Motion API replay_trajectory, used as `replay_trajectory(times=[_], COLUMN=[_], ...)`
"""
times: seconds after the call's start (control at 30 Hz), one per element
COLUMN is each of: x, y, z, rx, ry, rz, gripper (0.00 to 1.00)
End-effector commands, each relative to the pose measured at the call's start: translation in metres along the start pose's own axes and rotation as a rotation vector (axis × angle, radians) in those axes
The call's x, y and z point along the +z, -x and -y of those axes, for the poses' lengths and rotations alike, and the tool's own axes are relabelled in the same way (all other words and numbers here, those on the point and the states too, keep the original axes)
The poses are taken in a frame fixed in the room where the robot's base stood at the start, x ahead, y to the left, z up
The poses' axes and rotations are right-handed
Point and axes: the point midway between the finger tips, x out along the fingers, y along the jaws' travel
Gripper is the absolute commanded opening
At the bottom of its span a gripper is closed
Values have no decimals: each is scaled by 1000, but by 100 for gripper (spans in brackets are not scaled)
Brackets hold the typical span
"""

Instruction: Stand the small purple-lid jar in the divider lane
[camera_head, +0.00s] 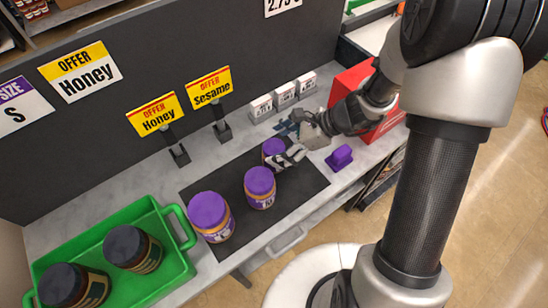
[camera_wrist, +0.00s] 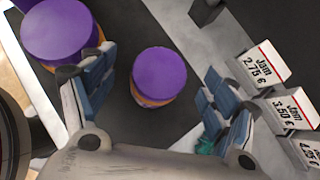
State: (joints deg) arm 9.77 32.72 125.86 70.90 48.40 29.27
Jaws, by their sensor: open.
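The small purple-lid jar (camera_head: 272,147) stands upright on a dark mat (camera_head: 300,197), the farthest of three purple-lid jars in the head view. My gripper (camera_head: 284,154) is open at this jar and partly hides it. In the wrist view the jar (camera_wrist: 159,76) stands between the two spread fingers, with a visible gap on each side. A medium purple-lid jar (camera_head: 260,188) and a large one (camera_head: 211,217) stand nearer on the mat. I cannot tell which part is the divider lane.
A green tray (camera_head: 178,279) with two dark-lid jars is at the left. Price blocks (camera_head: 285,94) and sign stands (camera_head: 222,131) line the back. A red box (camera_head: 352,82) stands behind my wrist. A purple block (camera_head: 340,157) sits right of the mat.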

Motion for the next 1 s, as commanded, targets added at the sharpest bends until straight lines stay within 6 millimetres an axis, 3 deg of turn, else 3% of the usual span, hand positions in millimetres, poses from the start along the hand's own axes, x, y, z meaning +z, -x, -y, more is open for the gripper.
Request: replay_trajectory(times=[0.13, 0.43, 1.0], x=[-2, 0, 0], y=[-21, -25, -24], z=[-1, 0, 0], rx=[2, 0, 0], ry=[1, 1, 0], rz=[0, 0, 0], gripper=[79, 79, 41])
